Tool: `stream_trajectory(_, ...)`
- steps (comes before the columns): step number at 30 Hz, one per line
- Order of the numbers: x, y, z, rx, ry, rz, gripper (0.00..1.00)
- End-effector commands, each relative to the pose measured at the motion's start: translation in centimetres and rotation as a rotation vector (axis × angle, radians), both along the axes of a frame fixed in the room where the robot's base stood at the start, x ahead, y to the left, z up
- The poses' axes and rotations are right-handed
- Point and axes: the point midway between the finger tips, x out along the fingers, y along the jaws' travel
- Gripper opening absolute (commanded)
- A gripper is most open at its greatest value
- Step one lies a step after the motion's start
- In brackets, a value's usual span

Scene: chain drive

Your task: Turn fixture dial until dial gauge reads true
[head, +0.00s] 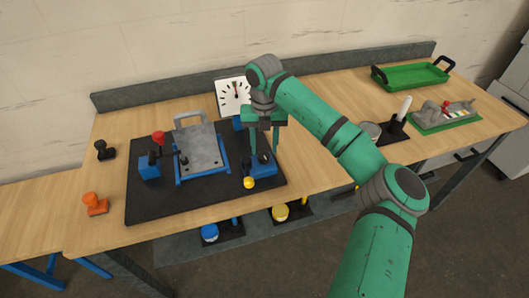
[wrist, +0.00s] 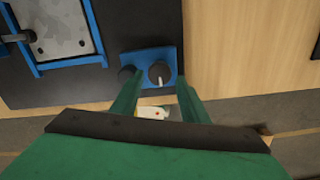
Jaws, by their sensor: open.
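The fixture dial (head: 263,158) is a dark round knob on a blue block at the right of the black mat. In the wrist view the dial (wrist: 159,74) shows a pale pointer mark and sits between the ends of my open fingers. My gripper (head: 264,150) is open and points down over the blue block; its fingers (wrist: 158,86) stand on either side of the dial. I cannot tell whether they touch it. The dial gauge (head: 235,97) is a white square face behind the mat, with its needle pointing about straight up and a red mark near the top.
A grey plate in a blue frame (head: 200,150) stands left of the dial. A yellow ball knob (head: 249,183) sits in front of the block. A red knob (head: 158,137), black stamp (head: 105,150) and orange stamp (head: 95,204) are further left. A green tray (head: 411,76) is at the back right.

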Motion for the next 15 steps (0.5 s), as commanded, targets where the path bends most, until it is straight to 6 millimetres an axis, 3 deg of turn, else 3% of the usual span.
stream_trajectory(6, 0.0, 0.0, -2.6, 0.001, 0.001, 0.0, 0.41)
stream_trajectory(15, 0.0, 0.0, -3.4, 0.0, 0.0, 0.0, 0.41)
